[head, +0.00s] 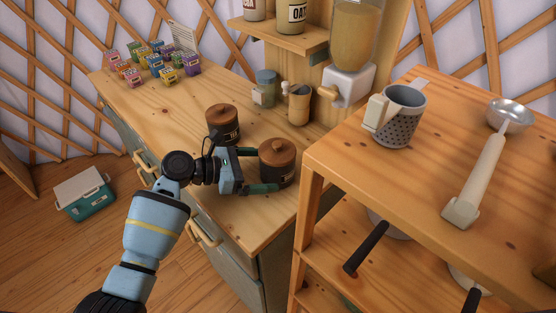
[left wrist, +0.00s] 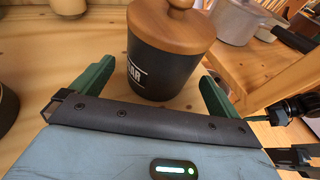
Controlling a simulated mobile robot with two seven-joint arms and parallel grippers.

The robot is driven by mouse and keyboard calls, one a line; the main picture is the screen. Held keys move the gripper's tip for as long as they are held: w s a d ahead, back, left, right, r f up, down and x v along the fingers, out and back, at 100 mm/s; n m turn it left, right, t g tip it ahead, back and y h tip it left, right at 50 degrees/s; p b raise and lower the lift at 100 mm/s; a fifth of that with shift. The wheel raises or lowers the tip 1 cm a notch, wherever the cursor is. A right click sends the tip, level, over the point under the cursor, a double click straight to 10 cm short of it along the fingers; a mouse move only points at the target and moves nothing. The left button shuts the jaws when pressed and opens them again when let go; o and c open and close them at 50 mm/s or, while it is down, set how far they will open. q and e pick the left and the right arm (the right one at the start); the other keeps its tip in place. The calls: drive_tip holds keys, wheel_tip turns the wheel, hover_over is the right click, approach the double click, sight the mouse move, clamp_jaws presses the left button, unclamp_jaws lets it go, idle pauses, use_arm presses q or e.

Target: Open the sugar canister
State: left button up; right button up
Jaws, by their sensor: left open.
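The sugar canister (head: 277,166) is dark with a brown wooden lid (head: 277,149) and a round knob. It stands upright on the wooden counter, with its lid on. In the left wrist view the canister (left wrist: 160,68) shows part of a white label ending in "AR". My left gripper (head: 265,170) is open, its green fingers on either side of the canister body, below the lid. In the left wrist view there are gaps between the fingers and the canister. My right gripper is not in view.
A second dark lidded canister (head: 222,124) stands close behind the left gripper. The counter (head: 180,110) is clear to the left, up to several small colored boxes (head: 155,62).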

use_arm(q)
drive_tip(key=shift+x, duration=1.8)
drive_tip(key=shift+r, duration=0.1)
drive_tip(key=shift+c, duration=0.3)
drive_tip(key=c, duration=0.7)
drive_tip(key=o, duration=0.8)
drive_tip(key=shift+c, duration=0.2)
drive_tip(key=shift+a, duration=0.15)
drive_tip(key=v, duration=1.2)
drive_tip(key=shift+s, duration=0.1)
